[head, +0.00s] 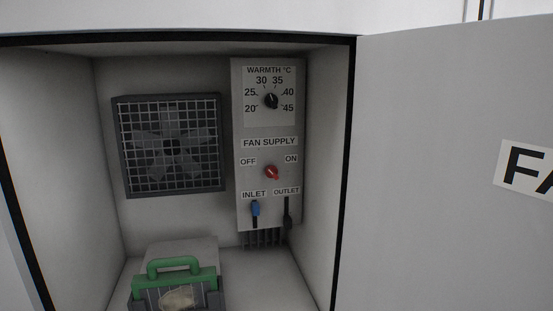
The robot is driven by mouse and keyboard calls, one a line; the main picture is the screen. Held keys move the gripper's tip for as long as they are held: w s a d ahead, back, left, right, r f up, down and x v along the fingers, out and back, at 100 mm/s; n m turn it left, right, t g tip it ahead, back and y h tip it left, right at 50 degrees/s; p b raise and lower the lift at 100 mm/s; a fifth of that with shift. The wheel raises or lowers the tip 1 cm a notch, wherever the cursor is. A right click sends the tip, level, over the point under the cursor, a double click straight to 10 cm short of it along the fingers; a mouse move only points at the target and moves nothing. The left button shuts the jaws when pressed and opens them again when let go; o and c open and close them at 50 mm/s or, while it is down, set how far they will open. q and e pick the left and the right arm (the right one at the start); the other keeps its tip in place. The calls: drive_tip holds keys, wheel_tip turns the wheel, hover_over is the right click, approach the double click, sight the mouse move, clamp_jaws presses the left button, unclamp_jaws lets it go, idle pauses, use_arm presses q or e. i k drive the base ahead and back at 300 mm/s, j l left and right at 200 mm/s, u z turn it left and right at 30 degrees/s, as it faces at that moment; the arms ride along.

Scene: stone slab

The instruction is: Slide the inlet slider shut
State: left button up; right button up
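The inlet slider (255,208) is a small blue knob in a dark vertical slot under the INLET label, low on the grey control panel (240,130). The knob sits near the upper part of its slot, with dark slot showing below it. To its right, the dark outlet slider (287,221) sits lower in its own slot under the OUTLET label. Neither of my grippers shows in the head view.
A red fan supply knob (271,172) and a black warmth dial (271,101) are above the sliders. A caged fan (172,147) is on the back wall. A green-handled box (174,266) stands on the compartment floor. The open door (440,150) fills the right side.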

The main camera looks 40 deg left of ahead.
sight(255, 210)
drive_tip(key=u, duration=1.25)
